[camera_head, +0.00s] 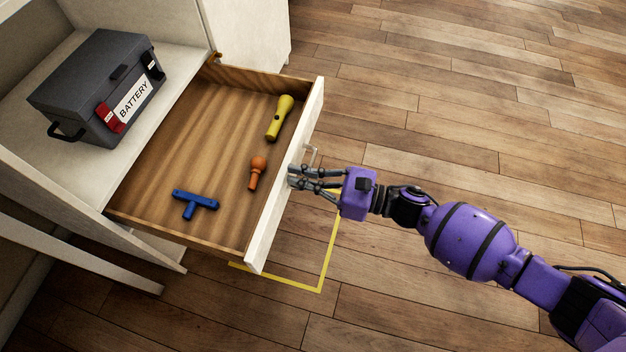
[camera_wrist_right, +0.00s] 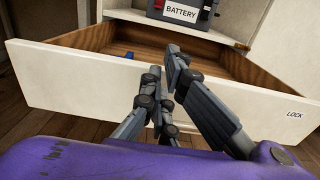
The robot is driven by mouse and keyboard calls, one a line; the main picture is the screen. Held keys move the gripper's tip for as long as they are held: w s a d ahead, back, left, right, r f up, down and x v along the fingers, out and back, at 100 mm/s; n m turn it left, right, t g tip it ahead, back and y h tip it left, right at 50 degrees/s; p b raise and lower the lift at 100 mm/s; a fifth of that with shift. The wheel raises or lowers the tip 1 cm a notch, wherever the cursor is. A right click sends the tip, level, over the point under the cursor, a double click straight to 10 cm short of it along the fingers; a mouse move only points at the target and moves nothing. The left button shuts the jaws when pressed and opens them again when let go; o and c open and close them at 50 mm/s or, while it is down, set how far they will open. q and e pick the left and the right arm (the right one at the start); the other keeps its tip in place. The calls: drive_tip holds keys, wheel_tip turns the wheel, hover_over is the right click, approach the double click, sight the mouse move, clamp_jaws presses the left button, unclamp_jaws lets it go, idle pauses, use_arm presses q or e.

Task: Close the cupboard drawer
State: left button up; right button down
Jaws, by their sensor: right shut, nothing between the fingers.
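The cupboard drawer (camera_head: 150,170) is pulled well out, with wooden inner walls and a white front panel (camera_head: 292,175). The front also shows in the right wrist view (camera_wrist_right: 60,80), with a "LOCK" label at its right end. In the right wrist view the fingers (camera_wrist_right: 172,75) overlap the drawer front. I cannot tell whether they touch it. My left gripper is not in view.
Inside the drawer lie a yellow flashlight (camera_head: 279,118), an orange tool (camera_head: 256,172) and a blue T-shaped tool (camera_head: 194,203). A grey battery box (camera_head: 85,95) stands on the shelf (camera_head: 35,160) behind. Yellow tape (camera_head: 322,280) marks the wooden floor. The floor at right is clear.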

drive_tip(key=shift+a, duration=0.15)
drive_tip(key=b+x, duration=0.3)
drive_tip(key=x, duration=1.2)
drive_tip(key=shift+w+a+f, duration=0.1)
drive_tip(key=shift+w+a, duration=0.05)
drive_tip(key=shift+a, duration=0.15)
drive_tip(key=b+x, duration=0.5)
drive_tip(key=x, duration=1.1)
drive_tip(key=shift+w+a+f, duration=0.1)
drive_tip(key=shift+a, duration=0.2)
drive_tip(key=shift+w+a+b, duration=0.25)
drive_tip(key=shift+a+b, duration=0.1)
drive_tip(key=shift+a, duration=0.25)
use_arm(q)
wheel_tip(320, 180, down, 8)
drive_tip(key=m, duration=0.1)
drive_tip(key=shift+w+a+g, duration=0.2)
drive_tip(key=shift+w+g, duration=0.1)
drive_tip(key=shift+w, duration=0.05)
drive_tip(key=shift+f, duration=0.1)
use_arm(e)
drive_tip(key=shift+r, duration=0.2)
